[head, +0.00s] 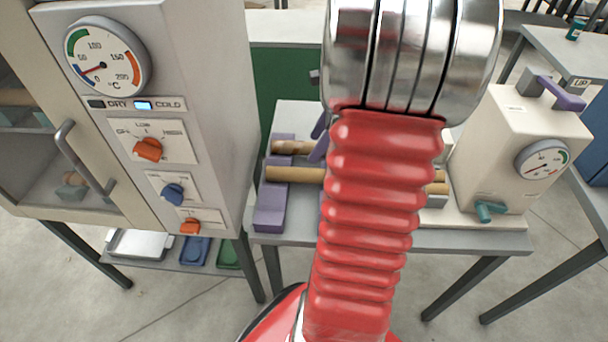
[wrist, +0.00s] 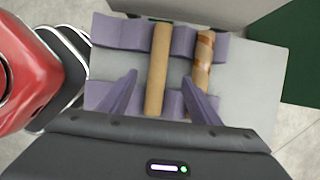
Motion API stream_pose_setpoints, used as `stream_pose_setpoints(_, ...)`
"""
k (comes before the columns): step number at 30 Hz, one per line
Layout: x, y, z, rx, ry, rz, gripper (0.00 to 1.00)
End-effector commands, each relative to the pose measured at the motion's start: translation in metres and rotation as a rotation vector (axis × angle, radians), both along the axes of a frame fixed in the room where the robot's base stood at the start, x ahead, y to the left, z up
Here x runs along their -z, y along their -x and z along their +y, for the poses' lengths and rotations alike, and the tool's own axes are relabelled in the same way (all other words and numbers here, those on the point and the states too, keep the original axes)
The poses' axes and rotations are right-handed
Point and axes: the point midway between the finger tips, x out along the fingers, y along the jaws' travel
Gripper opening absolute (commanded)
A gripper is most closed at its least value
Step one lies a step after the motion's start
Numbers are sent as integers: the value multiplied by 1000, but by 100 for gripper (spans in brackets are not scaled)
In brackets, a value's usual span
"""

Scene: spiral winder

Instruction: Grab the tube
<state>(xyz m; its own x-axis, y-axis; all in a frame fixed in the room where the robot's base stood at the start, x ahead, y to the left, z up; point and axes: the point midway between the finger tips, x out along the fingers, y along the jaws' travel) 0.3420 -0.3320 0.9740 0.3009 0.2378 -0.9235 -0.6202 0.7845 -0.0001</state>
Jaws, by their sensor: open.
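A plain tan tube (wrist: 159,52) lies across two purple notched supports (wrist: 118,32) on a grey table. It also shows in the head view (head: 292,174), partly hidden behind my arm. A second tube (wrist: 204,62), brown with a spiral pattern, lies parallel to it on the right in the wrist view and behind it in the head view (head: 290,147). My gripper (wrist: 160,76) is open, with purple fingers to either side of the plain tube in the wrist view. The right finger overlaps the patterned tube's line. How far the fingertips are above the tubes I cannot tell.
A grey oven cabinet (head: 190,60) with dial and knobs stands left of the table (head: 300,115). A cream machine (head: 510,130) with a gauge stands at the right. Trays (head: 195,250) lie on a low shelf. Bare table shows right of the tubes in the wrist view.

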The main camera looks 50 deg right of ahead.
Motion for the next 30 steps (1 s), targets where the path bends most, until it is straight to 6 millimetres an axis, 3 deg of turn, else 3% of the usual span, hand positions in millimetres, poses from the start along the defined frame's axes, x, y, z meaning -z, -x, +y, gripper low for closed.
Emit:
stream_pose_setpoints(13, 61, -20, 17, -4, -1, 2, 57)
stream_pose_setpoints(30, 75, -24, 21, -5, -1, 2, 57)
